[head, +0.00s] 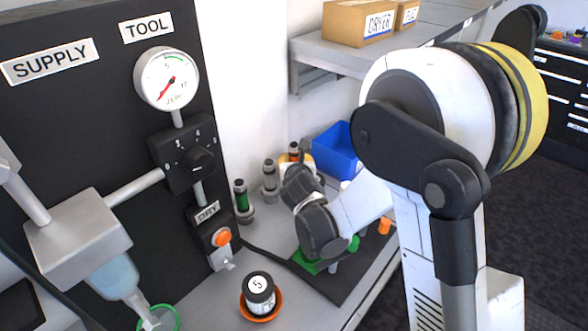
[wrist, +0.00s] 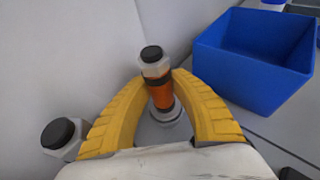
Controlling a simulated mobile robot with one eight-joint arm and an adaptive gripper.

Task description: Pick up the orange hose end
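The orange hose end (head: 293,149) stands upright by the white wall, at the back of the row of hose ends, partly hidden by my arm in the head view. In the wrist view the orange hose end (wrist: 161,95) shows a black cap and grey collar above its orange band, with a grey fitting below. My gripper (wrist: 161,80) has its two yellow fingers on either side of it, tips against the orange band, and looks shut on it. In the head view my gripper is mostly hidden behind my wrist. The hose end looks still seated at its spot.
A grey hose end (head: 269,181) and a green one (head: 242,199) stand nearby to the left. A blue bin (head: 338,148) is close on the right. A shelf (head: 340,60) with boxes overhangs behind.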

